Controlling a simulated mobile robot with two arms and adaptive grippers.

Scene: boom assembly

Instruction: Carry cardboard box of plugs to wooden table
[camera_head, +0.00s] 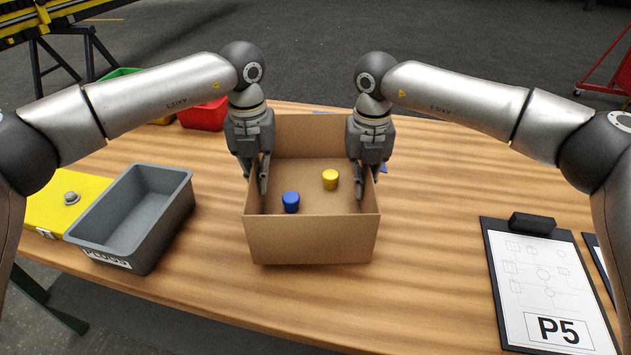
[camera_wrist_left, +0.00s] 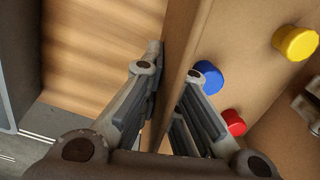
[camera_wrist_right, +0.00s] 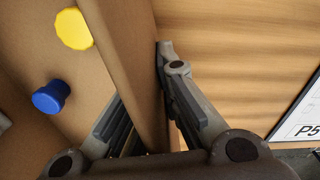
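The cardboard box (camera_head: 312,240) is on the wooden table (camera_head: 430,250), upright and open at the top. A blue plug (camera_head: 290,202) and a yellow plug (camera_head: 330,180) stand inside it. A red plug (camera_wrist_left: 234,122) also shows inside in the left wrist view; it is hidden in the head view. My left gripper (camera_head: 258,185) is shut on the box's left wall, one finger inside and one outside. My right gripper (camera_head: 363,185) is shut on the right wall in the same way.
A grey bin (camera_head: 150,225) labelled for plugs stands left of the box beside a yellow case (camera_head: 60,205). Red (camera_head: 205,116) and green bins are behind the left arm. A clipboard marked P5 (camera_head: 550,285) lies at right. Bare wood lies between it and the box.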

